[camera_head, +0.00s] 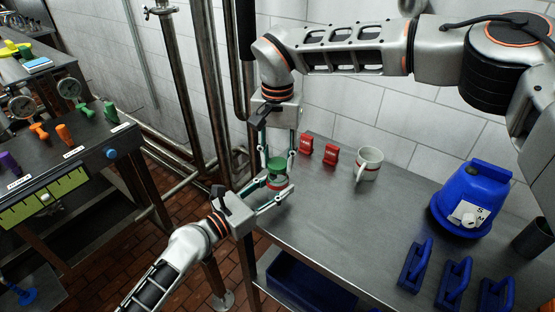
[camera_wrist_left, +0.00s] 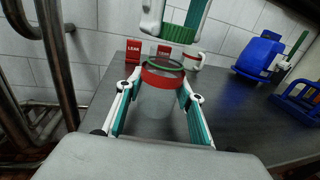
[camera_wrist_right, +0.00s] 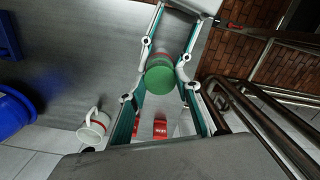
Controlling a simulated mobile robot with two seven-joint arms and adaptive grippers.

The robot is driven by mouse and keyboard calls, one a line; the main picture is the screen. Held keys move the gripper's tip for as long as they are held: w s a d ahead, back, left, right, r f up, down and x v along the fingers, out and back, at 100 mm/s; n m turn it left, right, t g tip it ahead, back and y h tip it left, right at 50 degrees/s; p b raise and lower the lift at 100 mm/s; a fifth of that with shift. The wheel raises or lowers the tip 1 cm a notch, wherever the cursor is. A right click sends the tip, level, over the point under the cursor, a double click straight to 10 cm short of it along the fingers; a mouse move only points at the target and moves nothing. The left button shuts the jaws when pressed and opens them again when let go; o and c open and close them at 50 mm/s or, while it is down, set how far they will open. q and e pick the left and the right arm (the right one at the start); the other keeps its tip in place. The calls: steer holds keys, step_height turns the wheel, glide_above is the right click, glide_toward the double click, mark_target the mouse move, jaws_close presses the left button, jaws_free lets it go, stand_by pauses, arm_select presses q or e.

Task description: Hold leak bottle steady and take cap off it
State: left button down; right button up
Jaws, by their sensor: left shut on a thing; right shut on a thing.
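The leak bottle (camera_wrist_left: 156,103) is a pale translucent container with a red band and a thin green ring at its top. My left gripper (camera_head: 271,191) is shut around its upper part, and the bottle looks upright. The green ribbed cap (camera_wrist_left: 179,33) is in the fingers of my right gripper (camera_head: 278,168), which comes down from above. In the left wrist view the cap appears above the bottle's rim with a gap between. The cap (camera_wrist_right: 160,80) covers most of the bottle in the right wrist view.
Two red labelled blocks (camera_head: 306,145) (camera_head: 331,154) and a white mug (camera_head: 368,163) stand behind on the grey table (camera_head: 330,220). A blue device (camera_head: 468,200) and several blue handled tools (camera_head: 415,268) are on the right. Metal pipes (camera_head: 190,90) run close on the left.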

mark_target(278, 163)
steer(key=shift+r, duration=2)
arm_select(q)
steer(key=c, duration=1.2)
jaws_free()
steer(key=shift+c, duration=0.2)
steer(key=shift+s+a, duration=0.1)
steer(key=v, duration=1.1)
steer(key=shift+s+a, duration=0.2)
steer(key=shift+s, duration=0.1)
